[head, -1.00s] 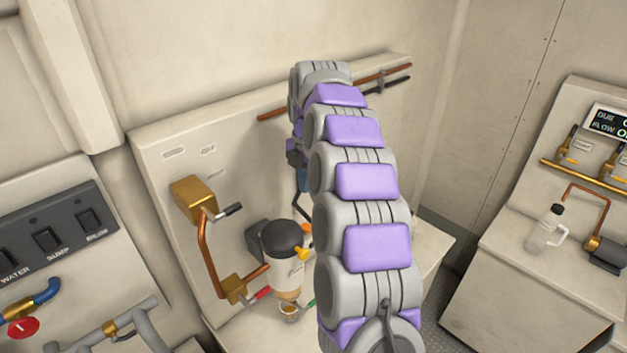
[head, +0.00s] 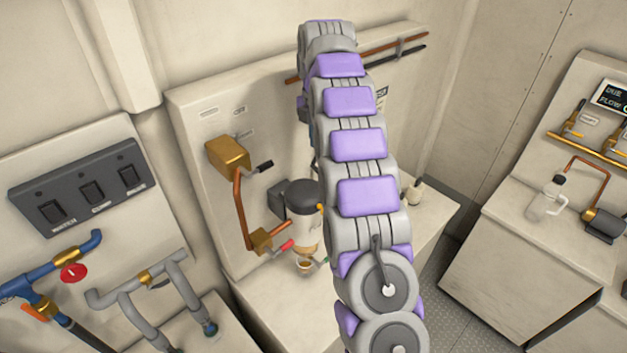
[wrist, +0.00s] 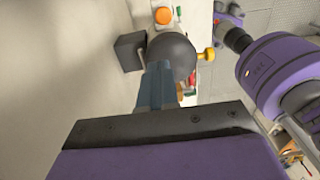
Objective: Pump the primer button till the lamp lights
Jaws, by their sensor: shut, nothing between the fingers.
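The filter unit with a black domed head (head: 300,193) stands against the back panel, a small cup below it. In the wrist view the black dome (wrist: 172,48) is just past my gripper (wrist: 158,70), whose blue fingers are shut and empty. The fingertips overlap the dome's near edge; I cannot tell if they touch. A yellow knob (wrist: 208,54) sticks out from the dome's right side. A round orange part (wrist: 163,15) lies beyond it. I cannot tell which is the primer button, or identify a lamp. My arm hides the gripper in the head view.
A brass box (head: 228,153) with copper pipe is left of the filter. A switch panel (head: 80,187) and pipes with a red valve handle (head: 73,272) are far left. A clear jug (head: 547,197) stands on the right counter. Grey floor (head: 432,285) is open between units.

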